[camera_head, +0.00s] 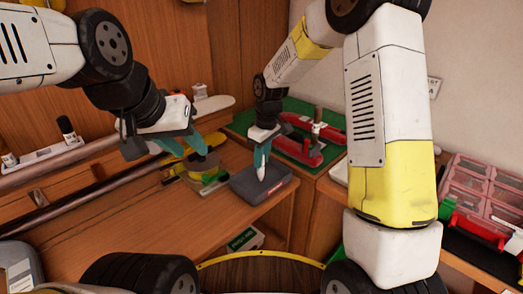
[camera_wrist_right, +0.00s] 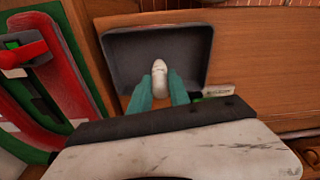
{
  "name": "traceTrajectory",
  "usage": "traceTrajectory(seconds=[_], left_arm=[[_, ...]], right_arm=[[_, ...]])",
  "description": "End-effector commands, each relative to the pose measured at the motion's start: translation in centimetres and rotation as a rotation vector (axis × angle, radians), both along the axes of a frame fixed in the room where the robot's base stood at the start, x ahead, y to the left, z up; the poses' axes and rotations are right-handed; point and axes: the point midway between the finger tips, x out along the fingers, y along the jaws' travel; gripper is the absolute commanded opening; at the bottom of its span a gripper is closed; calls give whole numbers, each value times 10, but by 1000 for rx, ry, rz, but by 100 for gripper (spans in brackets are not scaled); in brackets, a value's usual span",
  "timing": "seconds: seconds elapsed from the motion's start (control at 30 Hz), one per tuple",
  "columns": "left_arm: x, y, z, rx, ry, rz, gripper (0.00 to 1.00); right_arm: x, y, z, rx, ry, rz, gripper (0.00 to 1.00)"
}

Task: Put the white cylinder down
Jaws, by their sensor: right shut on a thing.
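The white cylinder (camera_wrist_right: 160,82) is held between the teal fingers of my right gripper (camera_wrist_right: 161,92) in the right wrist view. In the head view the right gripper (camera_head: 262,160) points down with the white cylinder (camera_head: 261,173) between its fingertips, over the dark grey tray (camera_head: 283,190). The tray's floor (camera_wrist_right: 125,65) lies behind the cylinder in the wrist view. I cannot tell whether the cylinder touches it. My left gripper (camera_head: 187,146) has its teal fingers apart, above the bench near a yellow tool.
A yellow and green tool (camera_head: 205,172) lies left of the tray. Red parts (camera_head: 298,150) lie on a green mat (camera_head: 240,124) behind. Dark rods (camera_head: 75,202) run along the bench's left side. Bare wood (camera_head: 170,225) is clear in front of the tray.

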Motion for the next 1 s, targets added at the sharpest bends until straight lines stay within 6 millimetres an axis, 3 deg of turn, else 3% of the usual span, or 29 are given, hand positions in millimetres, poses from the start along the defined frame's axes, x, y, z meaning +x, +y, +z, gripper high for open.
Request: traceTrajectory(seconds=[0.37, 0.4, 0.5, 0.83, 1.0], left_arm=[[0, 0, 0, 0, 0, 0, 36], [0, 0, 0, 0, 0, 0, 36], [0, 0, 0, 0, 0, 0, 36], [0, 0, 0, 0, 0, 0, 36], [0, 0, 0, 0, 0, 0, 36]], right_arm=[[0, 0, -7, 0, 0, 0, 0], [0, 0, -7, 0, 0, -1, 26], [0, 0, -7, 0, 0, -1, 44], [0, 0, -5, 0, -1, -1, 44], [0, -1, 14, 2, -5, -1, 44]])
